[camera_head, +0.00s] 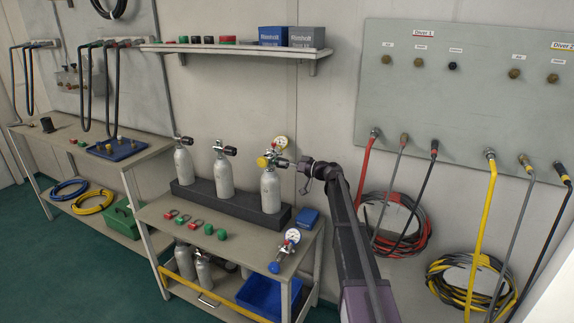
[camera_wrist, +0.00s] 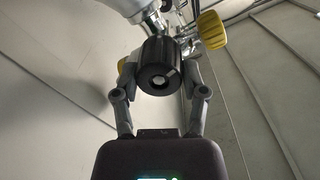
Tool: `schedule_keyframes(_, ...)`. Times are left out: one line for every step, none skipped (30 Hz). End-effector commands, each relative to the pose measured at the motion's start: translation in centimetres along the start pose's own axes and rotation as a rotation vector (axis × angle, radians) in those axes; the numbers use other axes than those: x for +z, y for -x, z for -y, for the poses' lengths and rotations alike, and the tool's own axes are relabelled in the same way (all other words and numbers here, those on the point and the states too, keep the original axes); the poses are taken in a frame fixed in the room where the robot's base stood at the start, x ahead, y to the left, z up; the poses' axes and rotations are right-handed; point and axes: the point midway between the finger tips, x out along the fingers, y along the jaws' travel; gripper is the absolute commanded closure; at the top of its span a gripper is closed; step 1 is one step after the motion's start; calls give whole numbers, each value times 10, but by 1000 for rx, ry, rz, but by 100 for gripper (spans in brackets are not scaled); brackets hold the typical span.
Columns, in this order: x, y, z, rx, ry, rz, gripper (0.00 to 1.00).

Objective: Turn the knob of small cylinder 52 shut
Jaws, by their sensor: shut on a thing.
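Three white small cylinders with valves stand upright in a dark rack (camera_head: 225,202) on the bench. They are the left one (camera_head: 183,166), the middle one (camera_head: 224,178) and the right one (camera_head: 270,192); I cannot read any number on them. My gripper (camera_head: 297,164) is at the valve of the right cylinder. In the wrist view my gripper (camera_wrist: 158,84) is shut on a black knob (camera_wrist: 158,62), with one finger on each side. In the head view the gripper mostly hides this knob. A yellow knob (camera_head: 262,162) is on the valve's other side, also in the wrist view (camera_wrist: 212,30).
A pressure gauge (camera_head: 281,143) sits just above the right valve. Another gauge with a blue knob (camera_head: 289,238) lies on the bench front. Red shackles and green pieces (camera_head: 209,229) lie before the rack. A shelf (camera_head: 235,49) and hose panel (camera_head: 465,90) are behind.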

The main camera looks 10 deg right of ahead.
Motion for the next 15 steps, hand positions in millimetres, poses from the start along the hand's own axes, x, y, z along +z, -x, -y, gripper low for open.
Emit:
schedule_keyframes(0,-1,0,-3,-42,4,92)
schedule_keyframes(0,-1,0,-4,-71,5,92)
schedule_keyframes(0,-1,0,-5,-109,6,92)
schedule_keyframes(0,-1,0,-6,-137,7,92)
schedule_keyframes(0,-1,0,-6,-165,9,92)
schedule_keyframes(0,-1,0,-8,-204,10,92)
schedule_keyframes(0,-1,0,-9,-232,11,92)
schedule_keyframes(0,-1,0,-10,-260,12,92)
schedule_keyframes(0,-1,0,-11,-299,14,92)
schedule_keyframes(0,-1,0,-12,-327,15,92)
schedule_keyframes(0,-1,0,-13,-355,17,92)
schedule_keyframes(0,-1,0,-15,-394,18,92)
schedule_keyframes(0,-1,0,-16,-422,19,92)
schedule_keyframes(1,-1,0,-17,-450,21,92)
schedule_keyframes(1,-1,-1,-18,-489,22,92)
